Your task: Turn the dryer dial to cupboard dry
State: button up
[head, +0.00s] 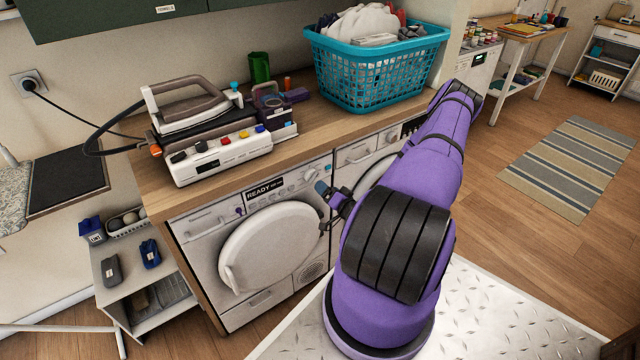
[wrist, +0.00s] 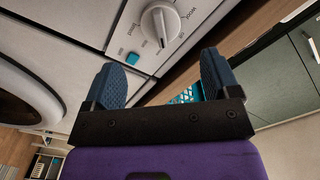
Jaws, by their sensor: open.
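The dryer (head: 212,250) is a white machine under the wooden counter, with a black display reading READY. Its dial (wrist: 160,24) is a round pale knob with a dark pointer mark and small printed labels around it, too small to read surely.
The dryer's round white door (head: 270,246) is below the panel. A second machine to the right is partly hidden by my arm. On the counter are an iron (head: 188,100) on its station and a teal laundry basket (head: 375,72). A small shelf (head: 150,318) stands left.

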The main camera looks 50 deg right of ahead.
jog(key=shift+v, duration=1.45)
jog(key=shift+s, duration=0.1)
